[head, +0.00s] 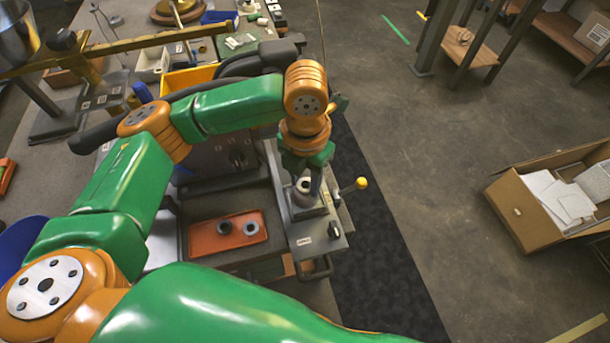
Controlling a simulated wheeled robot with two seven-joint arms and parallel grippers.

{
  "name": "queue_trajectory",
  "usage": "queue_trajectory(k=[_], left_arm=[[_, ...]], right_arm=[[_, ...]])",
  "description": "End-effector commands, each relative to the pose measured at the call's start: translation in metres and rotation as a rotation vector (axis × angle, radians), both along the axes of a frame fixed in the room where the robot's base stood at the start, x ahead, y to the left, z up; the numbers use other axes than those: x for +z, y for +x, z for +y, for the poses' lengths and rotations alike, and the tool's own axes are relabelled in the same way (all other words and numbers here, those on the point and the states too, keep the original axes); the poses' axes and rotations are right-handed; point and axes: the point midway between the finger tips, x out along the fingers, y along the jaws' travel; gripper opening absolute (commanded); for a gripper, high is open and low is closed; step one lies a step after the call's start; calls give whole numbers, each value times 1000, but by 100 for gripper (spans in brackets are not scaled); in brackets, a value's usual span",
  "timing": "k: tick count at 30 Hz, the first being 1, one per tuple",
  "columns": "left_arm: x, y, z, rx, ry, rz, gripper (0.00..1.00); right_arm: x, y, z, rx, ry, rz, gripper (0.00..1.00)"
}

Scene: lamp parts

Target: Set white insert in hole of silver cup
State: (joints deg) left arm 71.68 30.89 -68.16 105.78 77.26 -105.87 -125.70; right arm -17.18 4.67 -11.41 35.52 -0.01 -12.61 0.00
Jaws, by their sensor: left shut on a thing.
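My left gripper (309,178) points down over the grey metal fixture at the right end of the bench. It is shut on a small pale piece, which looks like the white insert (304,184). The fingers partly hide it. A silver-grey round part, which looks like the silver cup (303,198), sits on the fixture just below. The insert is at or just above the cup's top; I cannot tell whether it is in the hole. My right gripper is not in view.
An orange tray (204,242) holds two small ring-shaped parts, left of the fixture (322,232). A yellow-knobbed lever (361,184) sticks out at the fixture's right. A yellow bin (188,78) and a brass bar (120,47) stand behind. An open cardboard box (515,205) stands at right.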

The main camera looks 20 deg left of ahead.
Motion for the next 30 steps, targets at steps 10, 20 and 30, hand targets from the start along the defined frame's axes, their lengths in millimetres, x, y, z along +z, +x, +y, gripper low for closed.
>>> queue_trajectory(k=[10,20,30], left_arm=[[-1,0,0,0,0,0,0],[-4,0,0,0,1,0,0],[-5,0,0,0,1,0,76]], right_arm=[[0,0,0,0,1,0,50],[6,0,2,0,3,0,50],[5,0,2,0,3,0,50]])
